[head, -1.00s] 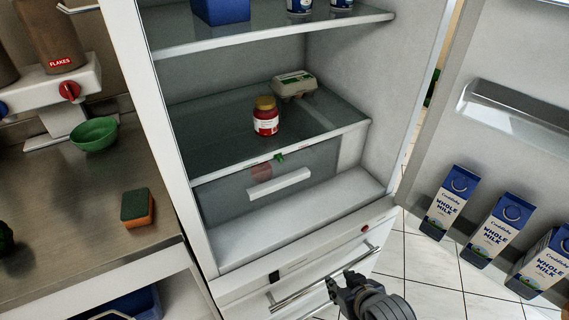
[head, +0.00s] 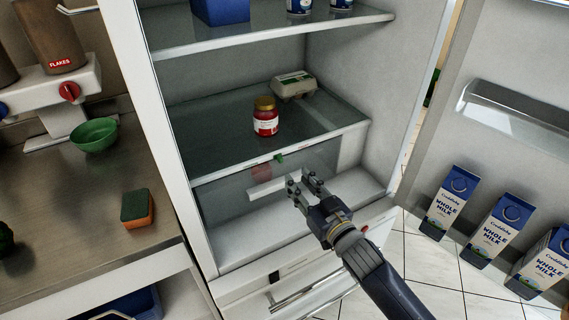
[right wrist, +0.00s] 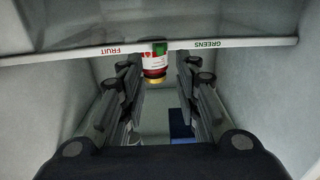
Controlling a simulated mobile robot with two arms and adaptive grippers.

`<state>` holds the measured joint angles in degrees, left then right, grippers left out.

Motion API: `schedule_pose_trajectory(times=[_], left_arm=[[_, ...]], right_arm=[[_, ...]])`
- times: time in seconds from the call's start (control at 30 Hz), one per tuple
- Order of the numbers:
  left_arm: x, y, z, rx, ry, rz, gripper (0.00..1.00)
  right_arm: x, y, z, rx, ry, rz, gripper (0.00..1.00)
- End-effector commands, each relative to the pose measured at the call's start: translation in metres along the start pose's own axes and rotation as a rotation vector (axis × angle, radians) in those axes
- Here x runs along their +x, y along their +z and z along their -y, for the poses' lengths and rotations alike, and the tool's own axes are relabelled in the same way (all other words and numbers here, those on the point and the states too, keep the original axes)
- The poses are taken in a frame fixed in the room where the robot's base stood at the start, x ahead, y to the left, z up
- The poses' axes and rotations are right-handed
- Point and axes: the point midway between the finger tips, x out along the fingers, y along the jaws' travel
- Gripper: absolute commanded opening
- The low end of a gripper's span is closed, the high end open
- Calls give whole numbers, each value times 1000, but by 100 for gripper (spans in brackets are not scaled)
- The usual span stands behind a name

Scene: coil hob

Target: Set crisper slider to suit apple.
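The crisper slider is a small green tab (head: 279,158) on the front edge of the shelf above the crisper drawer (head: 225,197). In the right wrist view the green slider (right wrist: 160,47) stands about midway between the upside-down words FRUIT (right wrist: 112,50) and GREENS (right wrist: 210,44). A blurred red shape (head: 262,171), perhaps the apple, shows through the drawer front. My right gripper (head: 301,179) is open and empty, in front of the drawer, below and slightly right of the slider. Its fingers (right wrist: 158,78) show apart in the right wrist view. My left gripper is not in view.
A red jar (head: 265,118) and an egg carton (head: 294,85) stand on the shelf above. The open fridge door (head: 480,150) is at the right, with milk cartons (head: 447,203) low beside it. The counter (head: 75,220) is at the left.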

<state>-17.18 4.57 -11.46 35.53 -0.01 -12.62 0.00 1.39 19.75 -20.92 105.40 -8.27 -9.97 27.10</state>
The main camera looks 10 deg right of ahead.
Motion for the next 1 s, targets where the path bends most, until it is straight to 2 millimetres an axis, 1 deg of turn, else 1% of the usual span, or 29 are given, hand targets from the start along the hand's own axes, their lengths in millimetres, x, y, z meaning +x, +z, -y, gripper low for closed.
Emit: schedule_pose_trajectory(times=[0.03,0.2,0.3,0.4,0.6,0.87,0.9,0.97,1.0], left_arm=[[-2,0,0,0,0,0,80],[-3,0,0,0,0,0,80],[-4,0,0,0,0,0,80],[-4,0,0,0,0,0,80],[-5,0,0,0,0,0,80],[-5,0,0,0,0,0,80],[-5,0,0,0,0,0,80],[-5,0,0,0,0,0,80],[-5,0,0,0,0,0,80]], right_arm=[[10,-2,0,0,0,-2,30],[43,-2,0,-1,1,-1,30],[59,-2,0,-1,1,-1,30],[70,-1,0,1,1,0,30],[82,0,0,-1,1,0,30],[84,0,0,0,1,1,30],[84,0,0,0,1,1,28],[84,0,0,0,1,1,14],[84,0,0,0,1,1,5]])
